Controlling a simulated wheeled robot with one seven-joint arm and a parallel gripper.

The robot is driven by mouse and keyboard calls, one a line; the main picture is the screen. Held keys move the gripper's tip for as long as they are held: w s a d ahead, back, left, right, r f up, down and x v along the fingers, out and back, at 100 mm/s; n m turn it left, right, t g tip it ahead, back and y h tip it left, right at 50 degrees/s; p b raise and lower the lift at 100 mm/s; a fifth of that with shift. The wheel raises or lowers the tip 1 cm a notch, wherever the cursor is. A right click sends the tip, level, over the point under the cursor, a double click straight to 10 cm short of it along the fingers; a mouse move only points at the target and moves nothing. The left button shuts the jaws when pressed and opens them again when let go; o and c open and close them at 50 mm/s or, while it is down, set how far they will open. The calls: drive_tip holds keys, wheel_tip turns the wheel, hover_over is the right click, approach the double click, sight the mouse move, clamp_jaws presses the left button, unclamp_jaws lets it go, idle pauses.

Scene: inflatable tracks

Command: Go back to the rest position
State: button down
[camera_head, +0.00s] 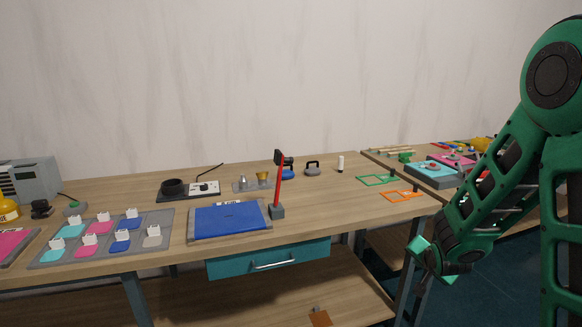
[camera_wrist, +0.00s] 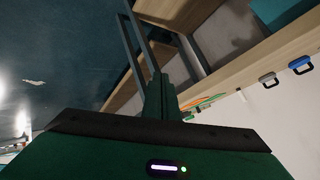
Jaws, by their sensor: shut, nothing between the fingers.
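My green arm stands at the right of the head view, folded down with its end beside the right end of the workbench (camera_head: 330,197). My gripper (camera_head: 462,268) is low in front of the gap between the benches, apart from everything on the tabletop. Its fingers are small and partly hidden in the head view. In the wrist view, the green wrist housing fills the lower part, and my gripper (camera_wrist: 158,98) shows as a narrow, closed dark green shape. It holds nothing.
The bench carries a grey tray of coloured tiles (camera_head: 72,242), a blue panel (camera_head: 230,219), a red lever (camera_head: 278,180), kettlebell-like weights (camera_head: 312,171) and green and orange frames (camera_head: 400,195). A teal drawer (camera_head: 225,268) is below. A second bench (camera_head: 375,153) stands right. Dark floor (camera_wrist: 60,60) is open.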

drive_tip(key=s+d+r+g, duration=0.3)
drive_tip(key=s+d+r, duration=0.15)
drive_tip(key=s, duration=0.45)
drive_tip(key=s+r+n+g+y, duration=0.1)
drive_tip(key=s+r+n+g, duration=0.1)
drive_tip(key=s, duration=1.2)
drive_tip(key=s+a+r+n+g+y, duration=0.1)
drive_tip(key=s+r+g, duration=0.3)
drive_tip(key=s, duration=1)
drive_tip(key=shift+s+r+n+y, duration=0.3)
drive_tip(key=shift+s+r+n, duration=0.1)
drive_tip(key=shift+r, duration=0.1)
